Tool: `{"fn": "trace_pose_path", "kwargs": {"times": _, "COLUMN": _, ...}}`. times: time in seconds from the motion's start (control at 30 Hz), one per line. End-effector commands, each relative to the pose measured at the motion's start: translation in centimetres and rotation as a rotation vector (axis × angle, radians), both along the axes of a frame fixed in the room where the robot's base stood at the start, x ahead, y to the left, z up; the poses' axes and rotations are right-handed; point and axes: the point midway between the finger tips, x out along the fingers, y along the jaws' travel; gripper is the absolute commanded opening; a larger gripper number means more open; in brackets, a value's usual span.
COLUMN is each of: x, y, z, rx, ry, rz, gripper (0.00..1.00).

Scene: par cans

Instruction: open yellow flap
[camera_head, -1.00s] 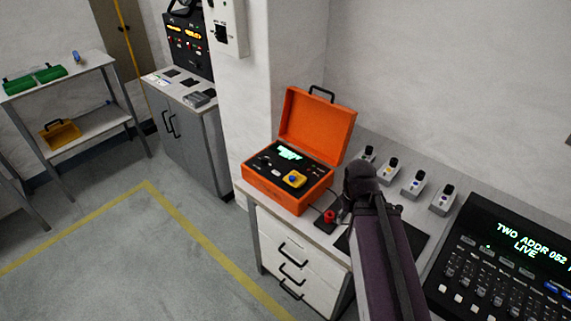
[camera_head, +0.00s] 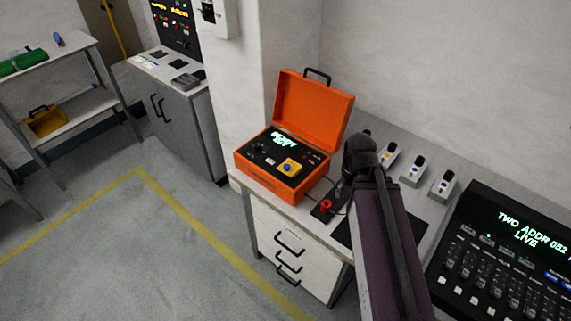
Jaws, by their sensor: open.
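The open orange case (camera_head: 270,180) stands on the bench, its lid raised at the back. On its black panel sits a small yellow piece (camera_head: 284,169), which I take for the flap, with a blue spot (camera_head: 289,167) in it. It is too small to tell whether the flap is raised or lowered. My dark arm rises from the bottom right to a black joint, right of the case and apart from the yellow piece in the picture. I cannot make out my gripper; the arm may hide it.
A red knob (camera_head: 325,206) stands on the bench just right of the case. Several small grey switch units (camera_head: 413,171) line the bench's back. A black console (camera_head: 500,255) fills the right. White drawers (camera_head: 290,250) are below the case; open floor (camera_head: 120,260) lies left.

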Motion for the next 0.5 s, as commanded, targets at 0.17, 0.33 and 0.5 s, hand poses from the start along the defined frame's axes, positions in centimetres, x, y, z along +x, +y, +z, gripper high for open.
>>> {"fn": "trace_pose_path", "kwargs": {"times": 0.17, "x": 2.2, "y": 1.4, "z": 1.9, "rx": 0.000, "ry": 0.000, "rz": 0.094, "gripper": 0.68}}
{"fn": "trace_pose_path", "kwargs": {"times": 0.33, "x": 5.6, "y": 5.0, "z": 4.6, "rx": 0.000, "ry": 0.000, "rz": 0.281, "gripper": 0.68}}
{"fn": "trace_pose_path", "kwargs": {"times": 0.5, "x": 9.3, "y": 10.0, "z": 7.7, "rx": 0.000, "ry": -0.001, "rz": 0.516, "gripper": 0.68}}
